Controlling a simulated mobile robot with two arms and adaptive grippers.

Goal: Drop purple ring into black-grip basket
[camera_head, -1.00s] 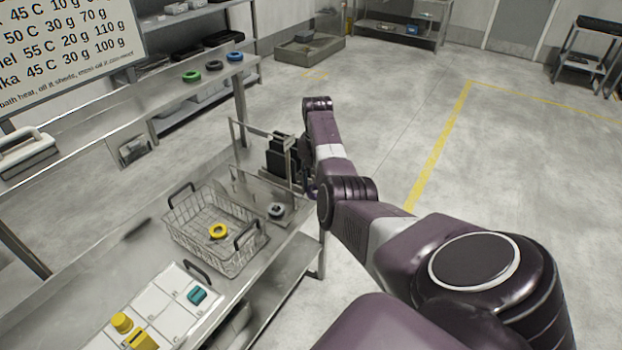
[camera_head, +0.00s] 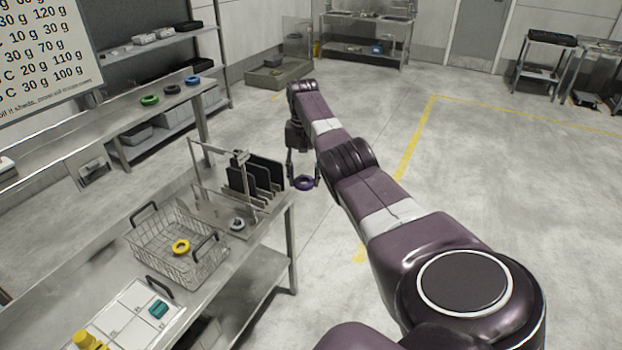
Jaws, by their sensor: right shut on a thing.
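The purple ring (camera_head: 304,183) is between the fingertips of my right gripper (camera_head: 303,180), which is shut on it. The gripper points down and holds the ring in the air just beyond the right end of the steel bench. The wire basket with black grips (camera_head: 200,262) sits on the bench, to the left of and nearer than the gripper. A yellow ring (camera_head: 181,247) lies in the basket. My left gripper is not in view.
A metal rack with black upright plates (camera_head: 240,180) stands between the basket and my right gripper. A grey ring (camera_head: 237,224) lies beside it. Green (camera_head: 150,100), black (camera_head: 172,89) and blue (camera_head: 192,80) rings lie on the upper shelf. The floor at right is clear.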

